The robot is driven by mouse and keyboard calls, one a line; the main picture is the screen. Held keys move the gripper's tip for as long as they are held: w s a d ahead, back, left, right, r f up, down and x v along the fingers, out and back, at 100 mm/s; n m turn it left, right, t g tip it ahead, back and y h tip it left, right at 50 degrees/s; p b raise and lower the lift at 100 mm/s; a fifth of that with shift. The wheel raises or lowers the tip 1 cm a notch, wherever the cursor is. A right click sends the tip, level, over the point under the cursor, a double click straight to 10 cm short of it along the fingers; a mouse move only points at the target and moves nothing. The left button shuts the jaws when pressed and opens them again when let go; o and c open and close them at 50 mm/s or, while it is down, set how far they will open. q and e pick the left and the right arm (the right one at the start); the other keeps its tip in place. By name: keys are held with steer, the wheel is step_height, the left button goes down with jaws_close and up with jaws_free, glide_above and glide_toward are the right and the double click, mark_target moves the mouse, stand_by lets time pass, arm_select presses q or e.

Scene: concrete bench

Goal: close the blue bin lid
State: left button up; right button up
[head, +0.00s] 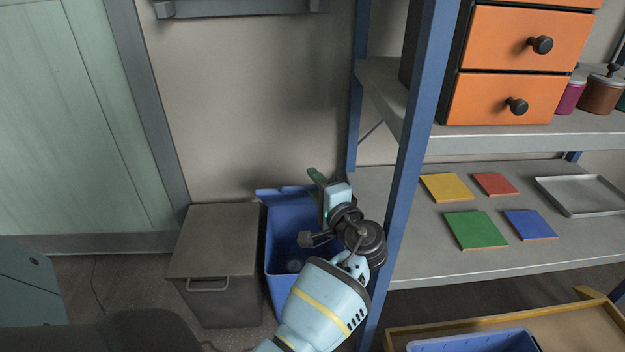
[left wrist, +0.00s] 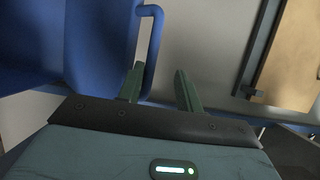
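The blue bin (head: 283,235) stands on the floor with its top open, and I can see down into it. A blue edge, which looks like the raised lid (head: 284,193), shows at its back. My left gripper (head: 318,179) is over the bin's back right corner, and my arm hides the bin's right side. In the left wrist view the gripper (left wrist: 160,90) is open, its green fingers apart. A blue bar handle (left wrist: 154,45) on a blue panel (left wrist: 98,45) reaches down between the fingers, nearer the left one. Contact cannot be told. My right gripper is not in view.
A grey lidded bin (head: 215,250) stands close on the left of the blue bin. A blue shelf post (head: 408,150) rises close on the right. The shelf (head: 390,240) beyond holds coloured tiles and a metal tray (head: 585,195). The wall is behind.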

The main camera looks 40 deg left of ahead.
arm_select(q)
steer(key=shift+f+v, duration=0.2)
steer(key=shift+v, duration=0.75)
steer(key=shift+f+v, duration=0.2)
steer(key=shift+v, duration=0.75)
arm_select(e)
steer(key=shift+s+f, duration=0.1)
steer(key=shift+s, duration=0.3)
arm_select(q)
steer(key=shift+w, duration=0.1)
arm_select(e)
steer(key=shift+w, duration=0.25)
